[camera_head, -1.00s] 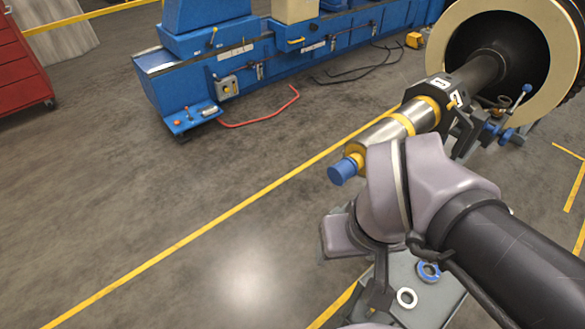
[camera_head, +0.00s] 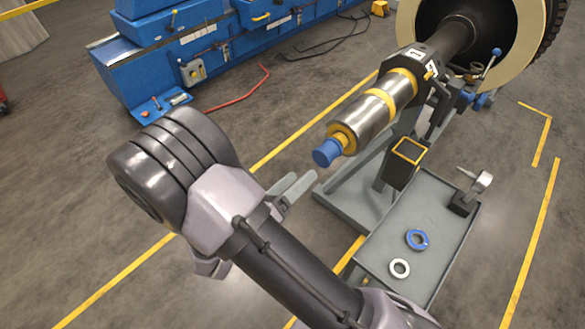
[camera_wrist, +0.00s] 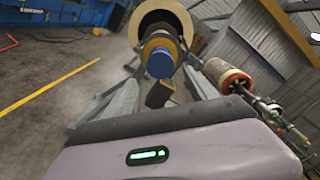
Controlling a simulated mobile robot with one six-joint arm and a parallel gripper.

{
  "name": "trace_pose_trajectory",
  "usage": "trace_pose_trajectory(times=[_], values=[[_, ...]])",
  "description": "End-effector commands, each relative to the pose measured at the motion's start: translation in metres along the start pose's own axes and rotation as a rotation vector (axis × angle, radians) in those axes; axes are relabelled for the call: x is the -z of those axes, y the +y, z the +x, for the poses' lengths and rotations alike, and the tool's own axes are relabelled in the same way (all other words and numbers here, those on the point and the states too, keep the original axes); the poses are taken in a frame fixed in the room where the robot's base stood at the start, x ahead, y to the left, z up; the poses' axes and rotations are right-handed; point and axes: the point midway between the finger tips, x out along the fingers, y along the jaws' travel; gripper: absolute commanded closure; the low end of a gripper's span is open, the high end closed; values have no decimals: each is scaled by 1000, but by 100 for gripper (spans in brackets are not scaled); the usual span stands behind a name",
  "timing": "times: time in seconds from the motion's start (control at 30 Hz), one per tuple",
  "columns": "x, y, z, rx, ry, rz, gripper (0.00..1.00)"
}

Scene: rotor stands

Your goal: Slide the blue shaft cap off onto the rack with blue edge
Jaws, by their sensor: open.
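The blue shaft cap (camera_head: 327,152) sits on the near end of the steel shaft (camera_head: 362,120) of the rotor, beyond a yellow collar. It also shows in the wrist view (camera_wrist: 160,63), facing the camera. My gripper (camera_head: 291,188) is open and empty, a little below and left of the cap in the head view, apart from it. In the wrist view its two grey fingers (camera_wrist: 155,92) stand on either side below the cap. No rack with a blue edge is clearly visible; a dark box with a yellow edge (camera_head: 407,152) stands by the tray.
A grey tray table (camera_head: 450,225) on the right carries a blue ring (camera_head: 417,239), a white ring (camera_head: 400,268) and a small clamp-like tool (camera_head: 466,198). A grey stand (camera_head: 350,190) is under the shaft. A blue machine (camera_head: 150,70) stands behind.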

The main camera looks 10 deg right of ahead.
Motion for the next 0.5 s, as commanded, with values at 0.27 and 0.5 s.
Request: trace_pose_trajectory(times=[0.27,0.5], values=[[2,-1,53,4,8,2,34],[0,-2,88,3,7,4,34]])
